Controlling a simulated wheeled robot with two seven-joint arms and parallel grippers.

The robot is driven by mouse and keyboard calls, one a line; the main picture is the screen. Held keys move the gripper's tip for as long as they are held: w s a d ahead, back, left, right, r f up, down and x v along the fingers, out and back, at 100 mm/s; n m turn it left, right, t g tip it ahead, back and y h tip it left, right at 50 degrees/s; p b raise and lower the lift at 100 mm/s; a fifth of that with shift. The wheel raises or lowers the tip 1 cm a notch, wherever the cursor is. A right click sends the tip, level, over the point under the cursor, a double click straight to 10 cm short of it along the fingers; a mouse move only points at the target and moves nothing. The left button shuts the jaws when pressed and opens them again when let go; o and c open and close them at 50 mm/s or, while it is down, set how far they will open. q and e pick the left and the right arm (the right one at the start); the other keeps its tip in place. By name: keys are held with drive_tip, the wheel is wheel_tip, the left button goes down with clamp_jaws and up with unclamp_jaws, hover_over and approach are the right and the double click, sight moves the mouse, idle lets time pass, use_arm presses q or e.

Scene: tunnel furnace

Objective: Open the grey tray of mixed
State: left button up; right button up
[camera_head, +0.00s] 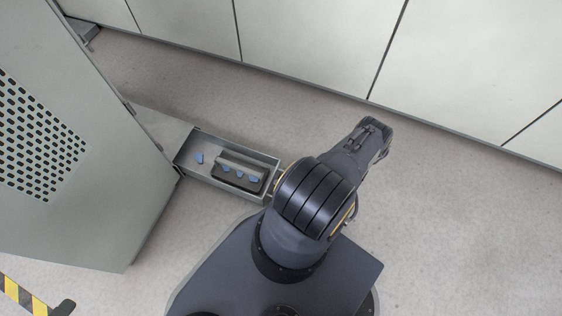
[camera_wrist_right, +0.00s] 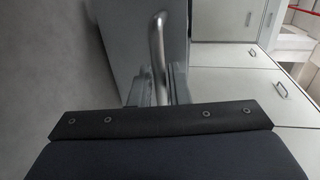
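The grey tray (camera_head: 224,138) is a long open box standing out from the machine's side in the head view. Inside it lie several small blue pieces and a dark grey block-like holder (camera_head: 241,171). Its near right end is partly covered by my right arm. In the right wrist view a curved metal handle (camera_wrist_right: 157,38) stands in front of a grey panel. My right gripper (camera_wrist_right: 160,90) has its fingers on both sides of this handle and looks closed on it. In the head view those fingers are mostly hidden under my arm. My left gripper is not in view.
The grey machine (camera_head: 105,190) with a perforated panel fills the left. White cabinets (camera_head: 300,40) line the back. The floor (camera_head: 470,230) at the right is clear. A yellow and black striped strip (camera_head: 22,296) shows at the lower left.

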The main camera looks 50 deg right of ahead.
drive_tip(key=p+v, duration=0.1)
drive_tip(key=v, duration=0.6)
drive_tip(key=shift+s+r, duration=0.1)
drive_tip(key=shift+s, duration=0.1)
drive_tip(key=shift+d, duration=0.1)
drive_tip(key=w+d+r+n+g+y, duration=0.45)
drive_tip(key=w+r, duration=0.35)
drive_tip(key=r, duration=0.3)
drive_tip(key=w+a+r+n+g+y, duration=0.1)
drive_tip(key=w+r+n+g, duration=0.2)
drive_tip(key=r, duration=0.6)
drive_tip(key=w+a+r+n+g+y, duration=0.1)
drive_tip(key=w+a+r+g, duration=0.15)
drive_tip(key=w+r, duration=0.55)
drive_tip(key=s+a+r+n+g+h, duration=0.1)
drive_tip(key=s+a+r+n+h, duration=0.15)
drive_tip(key=a+r, duration=0.6)
drive_tip(key=s+a+r+n+g+h, duration=0.1)
drive_tip(key=s+a+r+g+h, duration=0.2)
drive_tip(key=r, duration=1)
drive_tip(key=s+a+r+n+t+h, duration=0.1)
drive_tip(key=s+a+r+t+h, duration=0.15)
drive_tip(key=s+a+t, duration=0.35)
wheel_tip(320, 180, up, 37)
drive_tip(key=g+p, duration=0.1)
drive_tip(key=p, duration=3.6)
drive_tip(key=shift+s+d+r+g+y, duration=0.25)
drive_tip(key=shift+s+d+g+y, duration=0.1)
drive_tip(key=shift+s+y, duration=0.1)
